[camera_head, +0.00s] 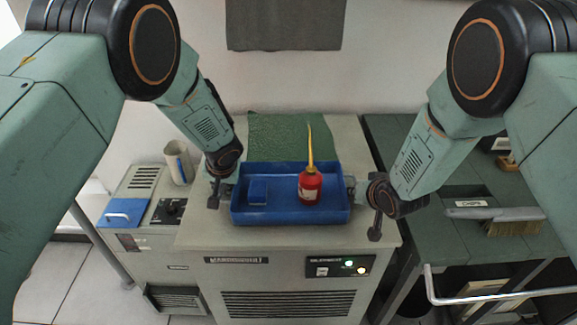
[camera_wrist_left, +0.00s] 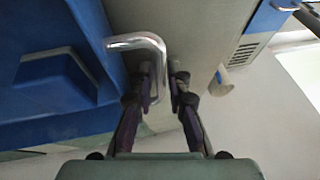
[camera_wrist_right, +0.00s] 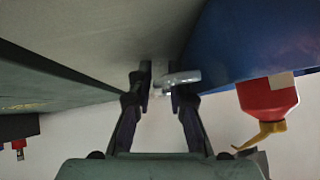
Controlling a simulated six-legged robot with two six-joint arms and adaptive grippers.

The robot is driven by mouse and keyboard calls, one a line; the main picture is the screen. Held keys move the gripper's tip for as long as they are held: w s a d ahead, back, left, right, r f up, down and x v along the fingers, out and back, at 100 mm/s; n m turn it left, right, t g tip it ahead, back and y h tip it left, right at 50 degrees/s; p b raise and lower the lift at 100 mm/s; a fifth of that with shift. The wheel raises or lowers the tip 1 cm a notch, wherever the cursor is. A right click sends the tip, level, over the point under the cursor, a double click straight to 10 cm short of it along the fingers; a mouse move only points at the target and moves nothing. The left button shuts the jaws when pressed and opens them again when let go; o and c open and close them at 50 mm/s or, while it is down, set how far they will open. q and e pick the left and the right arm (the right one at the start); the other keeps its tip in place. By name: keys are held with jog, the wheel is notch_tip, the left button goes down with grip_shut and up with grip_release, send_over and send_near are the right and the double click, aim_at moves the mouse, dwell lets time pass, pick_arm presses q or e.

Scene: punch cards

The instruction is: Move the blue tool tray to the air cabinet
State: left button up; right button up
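The blue tool tray (camera_head: 290,217) sits level over the pale machine cabinet (camera_head: 300,245), in front of a green mat (camera_head: 290,137). Whether it touches the top is unclear. It holds a red oil can (camera_head: 310,187) with a yellow spout and a small blue block (camera_head: 258,190). My left gripper (camera_head: 213,195) is at the tray's left end; in the left wrist view its fingers are close together around the metal handle (camera_wrist_left: 135,42). My right gripper (camera_head: 376,225) is at the right end; in the right wrist view its fingers close around that handle (camera_wrist_right: 180,78).
At right, a dark green bench (camera_head: 440,235) bears a brush (camera_head: 500,215) and a recess labelled "CHIPS", with a metal rail (camera_head: 500,294) in front. A grey panel hangs on the wall.

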pick_arm(q)
jog(key=shift+o, duration=0.8)
jog(key=shift+s+a+r, duration=0.1)
pick_arm(e)
jog(key=shift+o, duration=0.8)
jog(key=shift+s+r, duration=0.1)
pick_arm(q)
jog(key=shift+o, duration=0.2)
jog(key=shift+s+a+r, duration=0.1)
jog(key=shift+s+a, duration=0.05)
jog(key=shift+a, duration=0.05)
pick_arm(e)
jog(key=shift+o, duration=0.2)
jog(key=shift+s+a+r, duration=0.15)
jog(key=shift+a+r, duration=0.05)
jog(key=shift+a, duration=0.05)
